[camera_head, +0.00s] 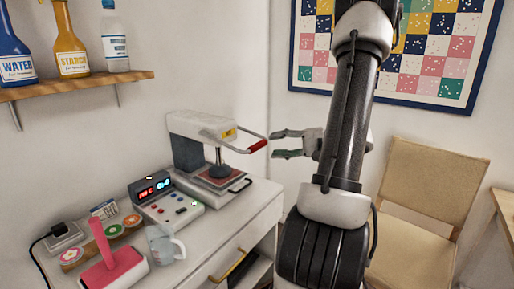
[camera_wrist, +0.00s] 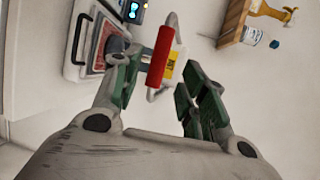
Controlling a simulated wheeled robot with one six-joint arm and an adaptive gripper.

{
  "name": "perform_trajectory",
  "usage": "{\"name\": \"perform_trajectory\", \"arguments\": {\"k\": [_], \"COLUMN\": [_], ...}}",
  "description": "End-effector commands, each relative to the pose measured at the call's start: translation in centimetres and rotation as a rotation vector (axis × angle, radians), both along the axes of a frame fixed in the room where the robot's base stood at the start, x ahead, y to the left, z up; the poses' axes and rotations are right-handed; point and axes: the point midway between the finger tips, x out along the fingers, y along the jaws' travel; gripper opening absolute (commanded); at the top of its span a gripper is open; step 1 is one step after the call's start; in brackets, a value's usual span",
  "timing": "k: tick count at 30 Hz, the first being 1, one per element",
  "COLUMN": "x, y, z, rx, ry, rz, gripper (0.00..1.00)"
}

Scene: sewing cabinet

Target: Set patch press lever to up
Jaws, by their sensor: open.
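The patch press (camera_head: 193,140) stands at the back of the white cabinet top, with a yellow label on its upper arm. Its lever (camera_head: 257,146) has a red grip and sticks out to the right, above the press bed. My gripper (camera_head: 275,144) is open just right of the red grip. In the wrist view the red grip (camera_wrist: 160,55) lies ahead of and between the two green-padded fingers of my gripper (camera_wrist: 155,88). The left finger looks close to the grip; I cannot tell if they touch.
A control box (camera_head: 168,203) with lit displays, a clear pitcher (camera_head: 165,245) and a pink stand (camera_head: 113,268) are on the cabinet (camera_head: 235,225). A shelf (camera_head: 85,86) with bottles hangs at upper left. A beige chair (camera_head: 435,195) is at right.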

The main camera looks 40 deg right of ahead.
Motion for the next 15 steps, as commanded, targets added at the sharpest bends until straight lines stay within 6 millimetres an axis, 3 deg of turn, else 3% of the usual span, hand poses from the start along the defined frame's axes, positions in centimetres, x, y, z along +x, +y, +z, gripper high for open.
{"name": "perform_trajectory", "arguments": {"k": [9, 15], "x": [3.6, 5.1], "y": [3.5, 4.9], "z": [-0.9, -1.3], "rx": [-0.002, -0.003], "ry": [0.002, 0.003], "rz": [0.005, 0.004], "gripper": [0.42, 0.42]}}
